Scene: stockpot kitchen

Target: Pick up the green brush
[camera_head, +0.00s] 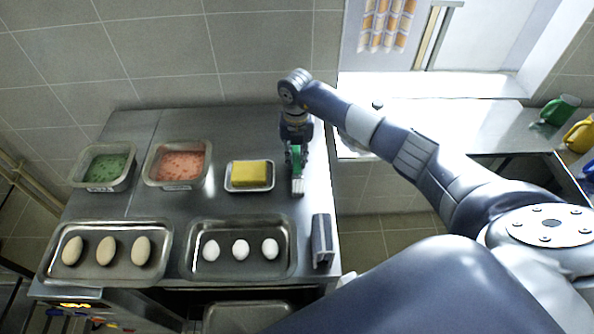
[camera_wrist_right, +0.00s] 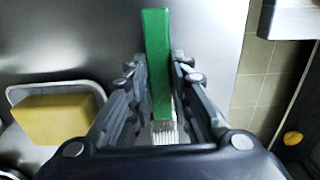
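The green brush (camera_head: 297,163) has a green handle and pale bristles, and is at the right part of the steel counter, right of the yellow block. In the right wrist view its handle (camera_wrist_right: 157,50) runs up between the fingers, with the bristles (camera_wrist_right: 165,131) lower down, partly hidden by the gripper. My right gripper (camera_head: 295,150) points down over it; in the wrist view its fingers (camera_wrist_right: 158,75) are close in on both sides of the handle and look shut on it. I cannot tell whether the brush is clear of the counter. My left gripper is not in view.
A yellow block (camera_head: 250,174) sits in a small tray left of the brush. Trays of white eggs (camera_head: 240,250) and brown eggs (camera_head: 106,251) and two food tubs (camera_head: 177,165) stand on the counter. A grey block-like object (camera_head: 321,240) is at the front right, near the counter edge.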

